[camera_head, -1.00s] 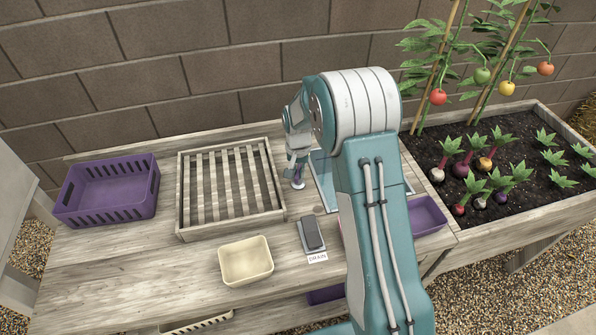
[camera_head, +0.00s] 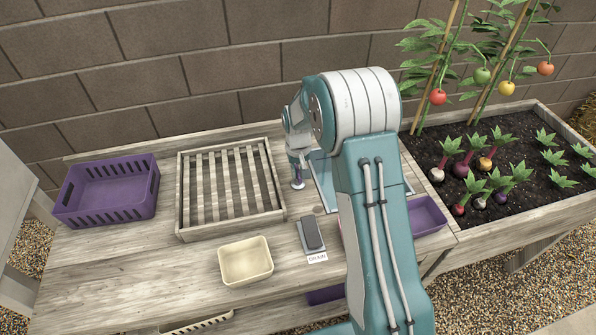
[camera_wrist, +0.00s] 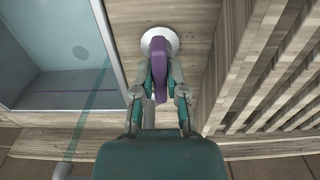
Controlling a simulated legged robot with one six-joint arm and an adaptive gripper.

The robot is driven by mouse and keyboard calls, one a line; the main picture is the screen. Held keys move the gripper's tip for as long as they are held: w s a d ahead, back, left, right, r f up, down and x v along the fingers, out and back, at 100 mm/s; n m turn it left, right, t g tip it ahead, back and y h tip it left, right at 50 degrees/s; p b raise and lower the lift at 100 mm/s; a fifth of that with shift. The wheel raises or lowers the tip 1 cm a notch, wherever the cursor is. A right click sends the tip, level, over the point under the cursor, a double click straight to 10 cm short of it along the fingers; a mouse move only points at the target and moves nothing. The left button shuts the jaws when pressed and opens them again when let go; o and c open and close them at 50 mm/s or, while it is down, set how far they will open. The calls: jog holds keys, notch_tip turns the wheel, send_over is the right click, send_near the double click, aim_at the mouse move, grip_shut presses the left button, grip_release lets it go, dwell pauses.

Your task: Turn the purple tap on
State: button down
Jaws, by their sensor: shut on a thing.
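The purple tap (camera_wrist: 159,58) is a purple lever on a round pale base (camera_wrist: 172,37), set in the wooden bench top between the basin and the slatted rack. In the wrist view my gripper (camera_wrist: 160,88) is shut on the purple lever, with one finger on each side of it. In the head view only the tap's small base (camera_head: 298,184) shows clearly, under my gripper (camera_head: 298,173); my arm hides much of this area. No water stream can be made out.
The slatted wooden rack (camera_head: 180,206) and a purple crate (camera_head: 108,212) stand to the left. A cream tub (camera_head: 245,260) and a dark pedal-like switch (camera_head: 312,233) labelled DRAIN are in front. A grey basin (camera_wrist: 62,90) lies beside the tap. A planter is at right.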

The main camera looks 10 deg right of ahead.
jog(key=shift+w+r, duration=0.1)
jog(key=shift+w, duration=0.1)
jog(key=c, duration=0.7)
grip_release()
jog(key=shift+s, duration=0.1)
notch_tip(320, 180, up, 12)
jog(key=shift+a+f, duration=0.1)
jog(key=shift+f, duration=0.05)
jog(key=s+r+t, duration=0.2)
jog(key=s+r, duration=0.6)
jog(key=s, duration=0.3)
jog(key=s+r+t, duration=0.2)
jog(key=s+r, duration=0.6)
jog(key=s, duration=0.4)
jog(key=shift+t, duration=0.8)
jog(key=s, duration=0.2)
jog(key=s+f, duration=0.1)
jog(key=s, duration=0.5)
jog(key=shift+s+f, duration=0.2)
jog(key=shift+f, duration=0.2)
